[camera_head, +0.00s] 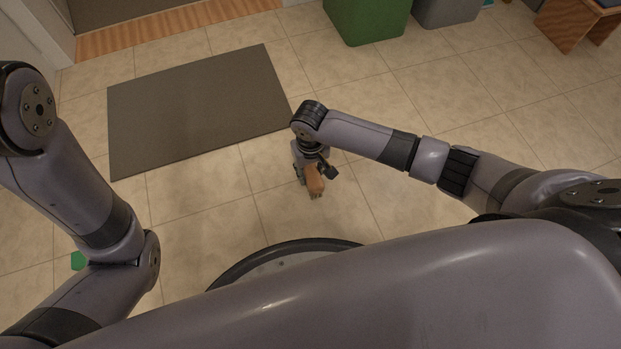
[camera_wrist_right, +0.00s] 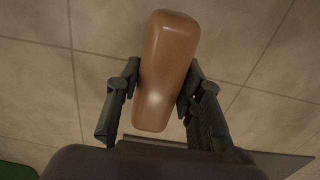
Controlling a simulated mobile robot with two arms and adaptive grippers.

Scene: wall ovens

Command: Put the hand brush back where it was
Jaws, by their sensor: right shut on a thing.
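The hand brush (camera_head: 315,181) shows a brown, wood-coloured body in the head view, at my right gripper (camera_head: 308,172) and over the tiled floor. In the right wrist view the brush (camera_wrist_right: 165,70) is a smooth brown block, long side running up the picture. The fingers of my right gripper (camera_wrist_right: 160,88) press on it from both sides. Its bristles are mostly hidden; a small light end shows in the head view. My left arm comes in at the left, but its gripper is out of sight.
A grey mat (camera_head: 195,105) lies on the floor left of my right gripper. A green bin (camera_head: 366,20) and a grey bin (camera_head: 446,10) stand at the back. A wooden piece of furniture (camera_head: 572,25) is at the far right. Tiles right of the mat are clear.

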